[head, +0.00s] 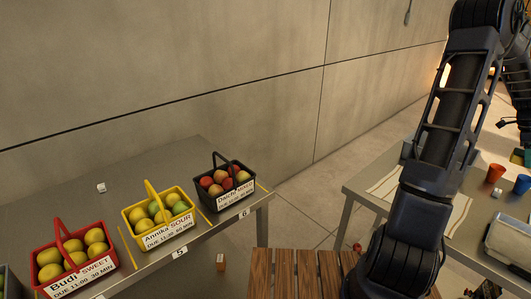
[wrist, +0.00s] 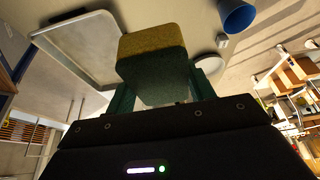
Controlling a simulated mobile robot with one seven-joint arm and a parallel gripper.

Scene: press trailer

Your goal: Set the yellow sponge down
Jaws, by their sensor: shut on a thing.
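The sponge (wrist: 150,45) shows in the middle of the wrist view, with a yellow layer on top and a dark green layer below. My gripper (wrist: 163,92) is shut on it, one greenish finger on each side. In the head view my arm reaches out past the right edge, and the sponge cannot be made out there.
A pale tray (wrist: 72,45) lies left of the sponge; a blue cup (wrist: 236,16) and a white round thing (wrist: 208,63) are to its right. In the head view, the right table holds a red cup (head: 495,173) and striped cloth (head: 388,186). Fruit baskets (head: 160,215) stand on the left table.

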